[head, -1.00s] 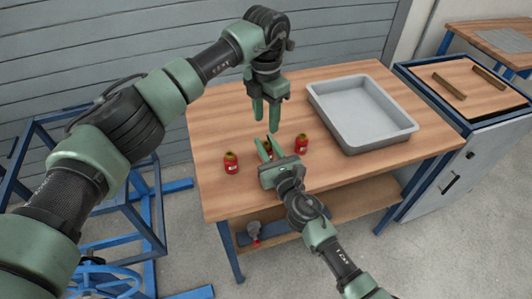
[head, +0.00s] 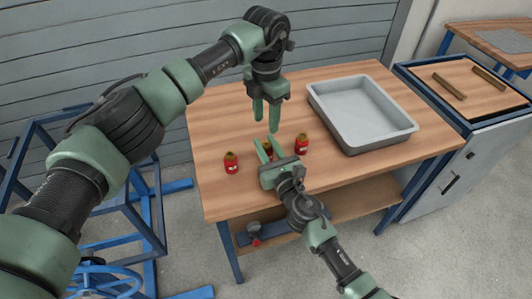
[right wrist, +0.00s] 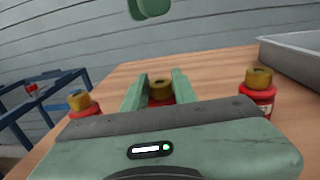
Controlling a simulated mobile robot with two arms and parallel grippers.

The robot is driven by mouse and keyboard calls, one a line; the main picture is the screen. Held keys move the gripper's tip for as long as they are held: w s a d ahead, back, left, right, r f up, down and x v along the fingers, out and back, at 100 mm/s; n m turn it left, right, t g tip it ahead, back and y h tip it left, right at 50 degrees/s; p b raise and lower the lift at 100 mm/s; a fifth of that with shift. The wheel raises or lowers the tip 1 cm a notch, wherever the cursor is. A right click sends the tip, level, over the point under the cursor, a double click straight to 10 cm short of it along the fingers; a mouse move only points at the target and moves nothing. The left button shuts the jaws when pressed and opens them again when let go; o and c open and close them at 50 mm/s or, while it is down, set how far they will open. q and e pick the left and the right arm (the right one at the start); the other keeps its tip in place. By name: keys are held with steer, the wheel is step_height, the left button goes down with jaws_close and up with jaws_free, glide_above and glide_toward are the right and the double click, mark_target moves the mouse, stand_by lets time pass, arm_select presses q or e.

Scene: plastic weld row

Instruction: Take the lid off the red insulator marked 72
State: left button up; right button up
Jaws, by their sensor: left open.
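Three small red insulators with brass-coloured lids stand upright on the wooden workbench (head: 215,115): a left one (head: 231,163), a middle one (head: 267,149) and a right one (head: 302,144). Their labels are too small to read, so I cannot tell which is marked 72. My right gripper (head: 268,147) has its fingers on either side of the middle insulator, whose lid (right wrist: 160,89) shows between them in the right wrist view. I cannot tell whether they touch it. My left gripper (head: 266,122) is open and empty, pointing down above and behind the middle insulator.
A grey metal tray (head: 340,122) stands at the right of the bench. The left insulator (right wrist: 83,102) and right insulator (right wrist: 257,92) flank my right gripper closely. Bare bench lies left of the insulators. A blue metal frame (head: 150,215) stands left of the bench.

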steer(key=o, duration=0.3)
steer(key=shift+s+f, duration=0.1)
steer(key=shift+f, duration=0.4)
arm_select(q)
steer(key=shift+w+f, duration=0.1)
arm_select(e)
steer(key=shift+r, duration=0.1)
